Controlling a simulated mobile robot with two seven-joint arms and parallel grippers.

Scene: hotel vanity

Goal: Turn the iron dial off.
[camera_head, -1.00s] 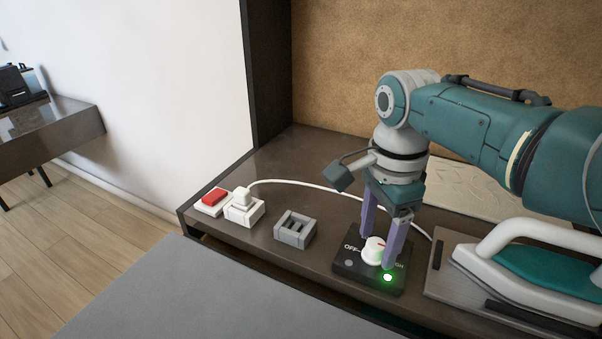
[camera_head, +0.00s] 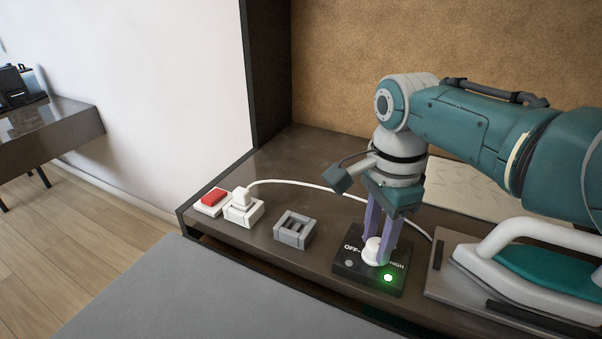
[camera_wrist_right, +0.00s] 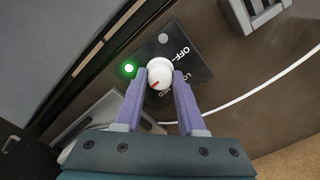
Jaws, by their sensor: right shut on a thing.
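The iron dial is a white round knob (camera_head: 371,251) on a black panel (camera_head: 352,266) with OFF and HIGH labels. A green light (camera_head: 388,278) glows on the panel. My right gripper (camera_head: 378,254) reaches down from above and is shut on the knob, one purple finger on each side. In the right wrist view, the knob (camera_wrist_right: 160,72) sits between my right gripper's fingertips (camera_wrist_right: 159,80), and its red pointer mark faces away from OFF, to the lower left. Part of the panel lettering is hidden behind the fingers. My left gripper is not in view.
The iron (camera_head: 535,265) rests on a plate right of the panel. A grey slotted block (camera_head: 294,231), a white plug in a socket (camera_head: 243,209) and a red switch (camera_head: 214,198) stand to the left. A white cord runs behind the panel.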

